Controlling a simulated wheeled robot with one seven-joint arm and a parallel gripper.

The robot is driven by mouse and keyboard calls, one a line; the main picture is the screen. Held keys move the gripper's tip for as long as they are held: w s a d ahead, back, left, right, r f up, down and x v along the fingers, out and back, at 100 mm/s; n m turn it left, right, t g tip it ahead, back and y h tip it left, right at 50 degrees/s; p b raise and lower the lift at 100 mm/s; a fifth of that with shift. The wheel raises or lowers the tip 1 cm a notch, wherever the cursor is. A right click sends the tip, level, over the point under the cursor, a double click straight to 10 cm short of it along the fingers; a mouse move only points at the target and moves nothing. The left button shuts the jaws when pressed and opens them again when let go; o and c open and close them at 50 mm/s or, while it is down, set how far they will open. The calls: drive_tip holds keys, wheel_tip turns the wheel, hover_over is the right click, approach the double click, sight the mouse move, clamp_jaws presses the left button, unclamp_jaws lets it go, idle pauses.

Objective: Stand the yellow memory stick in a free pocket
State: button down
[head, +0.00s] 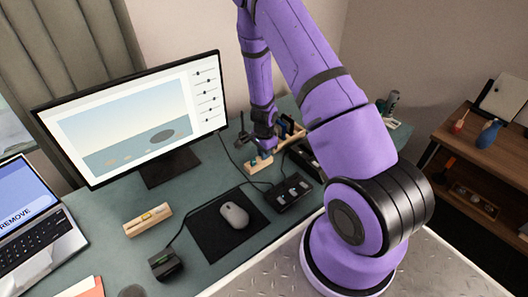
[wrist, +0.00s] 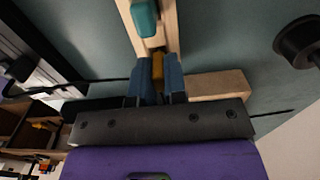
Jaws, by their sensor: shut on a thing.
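My gripper (head: 264,154) is at the back of the desk, right of the monitor, over a small pale wooden holder (head: 262,167). In the wrist view its two blue-grey fingers (wrist: 158,62) are shut on the yellow memory stick (wrist: 158,67), whose end shows between them. The wooden holder (wrist: 169,22) runs under and ahead of the fingers. A teal stick (wrist: 145,17) stands in it just beyond the yellow one, and also shows in the head view (head: 253,161). The fingers hide the yellow stick's lower end, so I cannot tell whether it is inside a pocket.
A black box with several pale switches or slots (head: 289,193) stands close in front of the holder. A wooden stand (head: 292,138) is behind right.

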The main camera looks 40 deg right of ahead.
drive_tip(key=shift+f, duration=0.2)
drive_tip(key=c, duration=1.1)
unclamp_jaws()
drive_tip(key=shift+r, duration=0.1)
wheel_tip(320, 180, up, 11)
drive_tip(key=shift+f, duration=0.2)
